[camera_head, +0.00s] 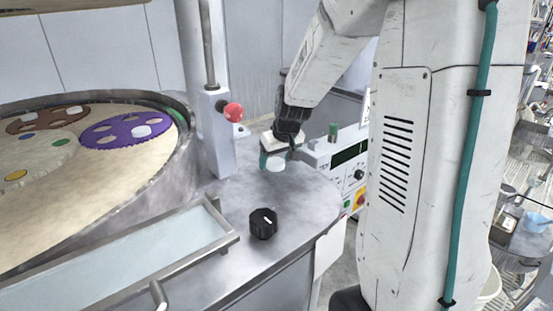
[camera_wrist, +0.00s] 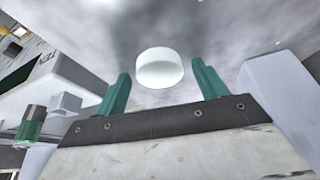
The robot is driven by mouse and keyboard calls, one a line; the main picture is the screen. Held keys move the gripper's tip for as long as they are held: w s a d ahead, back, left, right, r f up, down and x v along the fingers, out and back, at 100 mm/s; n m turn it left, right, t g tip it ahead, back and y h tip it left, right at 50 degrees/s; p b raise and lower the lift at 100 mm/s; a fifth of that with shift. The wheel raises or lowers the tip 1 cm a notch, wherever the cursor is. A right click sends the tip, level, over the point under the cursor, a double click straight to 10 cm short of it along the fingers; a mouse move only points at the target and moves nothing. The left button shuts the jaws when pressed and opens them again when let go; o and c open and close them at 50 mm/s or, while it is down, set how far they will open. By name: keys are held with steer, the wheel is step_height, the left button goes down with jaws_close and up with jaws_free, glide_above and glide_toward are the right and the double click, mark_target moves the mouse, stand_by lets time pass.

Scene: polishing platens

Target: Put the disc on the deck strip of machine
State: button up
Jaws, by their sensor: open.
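A small white disc (camera_head: 277,165) is at the grey metal deck strip (camera_head: 300,200) of the polishing machine, towards its far end. My gripper (camera_head: 271,158) is over that end of the deck, pointing down, with the disc at its fingertips. In the wrist view the white disc (camera_wrist: 160,70) shows between and just beyond the two green fingers, with a visible gap on each side. The jaws are open. The frames do not clearly show whether the disc rests fully on the deck.
A post with a red knob (camera_head: 233,112) stands left of my gripper. A black knob (camera_head: 263,223) and a rimmed trough (camera_head: 130,265) are nearer. The round platen (camera_head: 100,165) holds purple and brown carriers with pale discs. A control box (camera_head: 345,160) stands at the right.

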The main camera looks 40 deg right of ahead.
steer(key=d+v, duration=0.1)
steer(key=v, duration=1.1)
steer(key=s+a+g, duration=0.1)
steer(key=s+a, duration=0.7)
steer(key=s, duration=0.4)
steer(key=s+a+n+g, duration=0.1)
steer(key=s+a+g, duration=0.1)
steer(key=s+a, duration=0.7)
steer(key=s, duration=0.3)
steer(key=shift+s+f+y, duration=0.3)
steer(key=shift+s, duration=0.05)
